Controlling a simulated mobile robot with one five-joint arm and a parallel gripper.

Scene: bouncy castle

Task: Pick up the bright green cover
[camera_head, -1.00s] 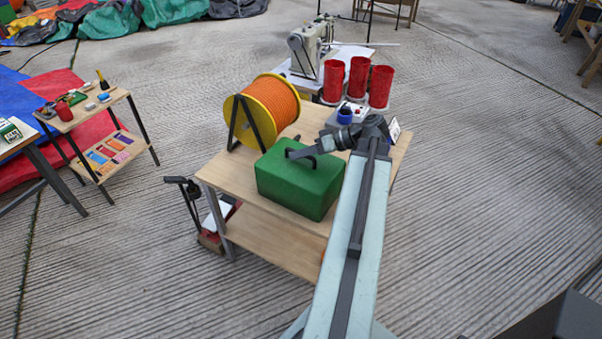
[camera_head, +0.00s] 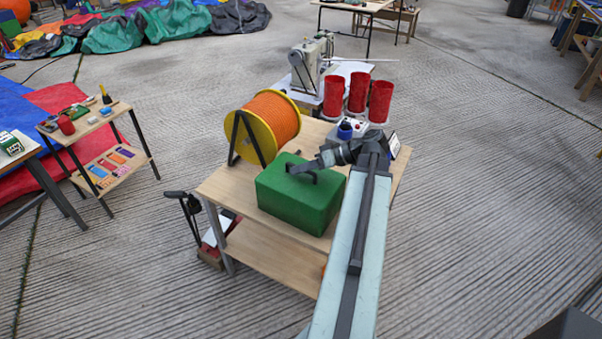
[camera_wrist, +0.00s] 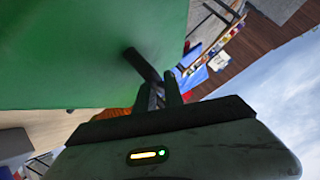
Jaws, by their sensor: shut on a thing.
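The bright green cover (camera_head: 295,205) is a box-shaped hood with a dark handle on top. It stands at the front of a wooden table, and I cannot tell whether its underside touches the tabletop. My gripper (camera_head: 297,168) comes in from the right and is shut on the cover's handle. In the wrist view the green side of the cover (camera_wrist: 75,50) fills the upper left, and my gripper's fingers (camera_wrist: 160,92) meet the dark handle bar. Anything under the cover is hidden.
On the wooden table (camera_head: 222,185), a yellow-ended spool of orange cord (camera_head: 272,122) stands close behind the cover. Red cups (camera_head: 357,92) and a sewing machine (camera_head: 308,62) are farther back. A small side table (camera_head: 105,118) with tools is at left. Open concrete lies right.

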